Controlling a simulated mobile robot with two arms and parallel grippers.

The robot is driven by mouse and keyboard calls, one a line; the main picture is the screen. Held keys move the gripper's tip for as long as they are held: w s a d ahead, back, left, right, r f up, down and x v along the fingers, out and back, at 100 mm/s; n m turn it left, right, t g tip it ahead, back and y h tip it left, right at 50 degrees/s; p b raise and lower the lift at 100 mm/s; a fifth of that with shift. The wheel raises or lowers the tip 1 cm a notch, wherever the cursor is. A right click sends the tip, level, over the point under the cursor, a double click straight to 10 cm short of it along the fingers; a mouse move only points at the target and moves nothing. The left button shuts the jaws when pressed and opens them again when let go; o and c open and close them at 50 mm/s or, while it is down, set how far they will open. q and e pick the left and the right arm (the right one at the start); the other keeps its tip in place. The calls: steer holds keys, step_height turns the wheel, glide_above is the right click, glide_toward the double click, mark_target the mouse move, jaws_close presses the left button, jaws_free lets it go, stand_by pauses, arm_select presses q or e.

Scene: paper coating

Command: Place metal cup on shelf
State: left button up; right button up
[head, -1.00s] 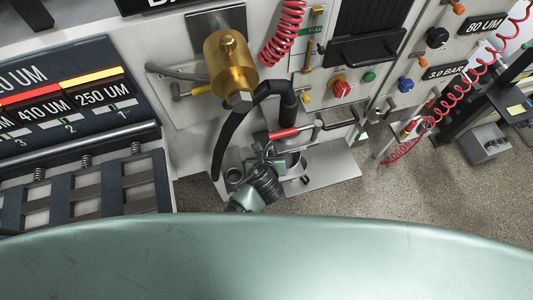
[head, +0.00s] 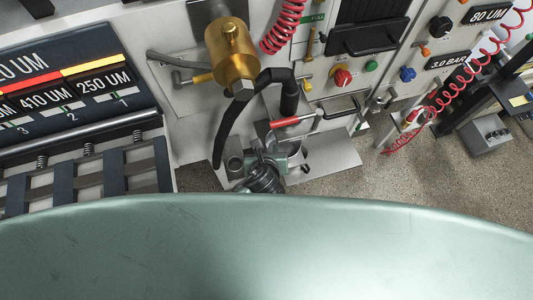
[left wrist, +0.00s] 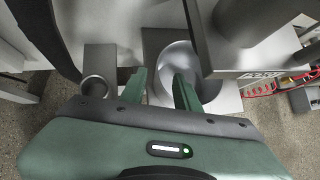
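The metal cup (left wrist: 178,62) shows in the left wrist view as a shiny round silver vessel, just beyond the fingers. My left gripper (left wrist: 163,88) is open. Its two green fingers are apart; the left one is beside the cup's left edge, and the right one overlaps the cup in the picture. I cannot tell whether they touch it. In the head view my left gripper (head: 275,158) is low by the machine, and the cup is not clear there. A flat metal plate (head: 325,160) sticks out to its right; I cannot tell whether it is the shelf. My right gripper is not in view.
A small ring-shaped holder (left wrist: 93,87) is left of the fingers. A brass cylinder (head: 232,50), a black curved lever (head: 228,130) and a red-handled lever (head: 292,121) crowd the space above the gripper. Red coiled hose (head: 465,80) hangs at right. The floor (head: 430,180) at right is clear.

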arm_select(q)
steer(key=v, duration=0.5)
steer(key=s+a+f+n+g, duration=0.25)
steer(key=f+n, duration=0.25)
steer(key=f, duration=0.3)
steer(key=s+a+f+n+g, duration=0.1)
steer(key=s+a+f+n, duration=0.3)
steer(key=f, duration=0.4)
steer(key=s+a+f+n+g, duration=0.1)
steer(key=s+a+f+n, duration=0.3)
steer(key=f, duration=0.4)
steer(key=s+a+f+n+g, duration=0.1)
steer(key=s+a+f+n, duration=0.5)
steer(key=s+n, duration=0.3)
steer(key=s+a+f+n+g, duration=0.2)
steer(key=s+a+f+n, duration=0.3)
steer(key=s+n, duration=0.5)
steer(key=shift+s+a+f, duration=0.4)
steer(key=shift+s+f, duration=0.05)
steer(key=shift+f, duration=0.25)
steer(key=shift+f, duration=0.1)
step_height(320, 180, down, 5)
steer(key=b, duration=0.4)
steer(key=shift+b, duration=0.4)
